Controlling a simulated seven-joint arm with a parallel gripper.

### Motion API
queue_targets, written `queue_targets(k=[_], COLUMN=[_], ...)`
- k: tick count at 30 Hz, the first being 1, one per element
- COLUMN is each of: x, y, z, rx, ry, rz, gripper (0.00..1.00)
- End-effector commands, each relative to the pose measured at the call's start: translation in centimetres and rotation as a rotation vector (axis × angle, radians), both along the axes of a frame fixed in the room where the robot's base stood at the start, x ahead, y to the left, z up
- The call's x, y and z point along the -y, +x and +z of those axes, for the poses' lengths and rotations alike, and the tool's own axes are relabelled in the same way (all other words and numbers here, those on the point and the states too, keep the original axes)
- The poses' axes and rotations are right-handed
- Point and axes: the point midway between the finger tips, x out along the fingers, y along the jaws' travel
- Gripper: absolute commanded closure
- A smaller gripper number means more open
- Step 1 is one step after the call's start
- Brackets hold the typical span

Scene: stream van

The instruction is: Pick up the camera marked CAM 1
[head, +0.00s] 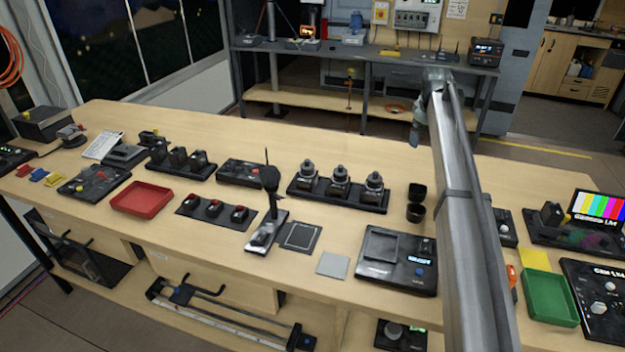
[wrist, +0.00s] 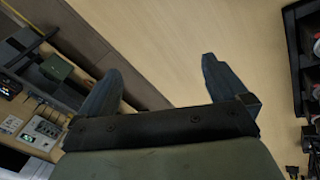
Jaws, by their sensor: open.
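Three dark, dome-topped devices that look like small cameras (head: 339,181) stand upright in a row on a black tray (head: 315,192) in the middle of the table. No CAM 1 mark is legible on any of them, so I cannot tell which one it is. My gripper (wrist: 160,64) is open and empty, its two fingers apart over bare wood in the wrist view. In the head view my gripper (head: 415,133) hangs near the table's far edge, behind and right of the tray. A black rack (wrist: 292,60) shows at the wrist view's right edge.
A black microphone-like stand (head: 270,205) rises left of the tray. A red tray (head: 141,198) and a green tray (head: 550,297) lie farther out. The table's far middle is clear.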

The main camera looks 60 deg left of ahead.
Motion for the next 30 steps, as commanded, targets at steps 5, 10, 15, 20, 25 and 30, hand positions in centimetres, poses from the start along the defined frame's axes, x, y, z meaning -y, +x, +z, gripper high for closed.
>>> queue_targets(k=[5,10,15,20,25,30], x=[-5.2,-8.3,-9.8,-10.3,-10.3,-10.3], y=[-11.5,-22.0,-30.3,-34.7,-36.0,-36.0], z=[0.6,1.3,1.9,2.4,2.1,0.5], rx=[-0.072,-0.133,-0.178,-0.2,-0.207,-0.208], ry=[-0.095,-0.19,-0.269,-0.313,-0.326,-0.327], rz=[0.154,0.295,0.407,0.467,0.485,0.485], gripper=[0.0,0.0,0.0,0.0,0.0,0.0])
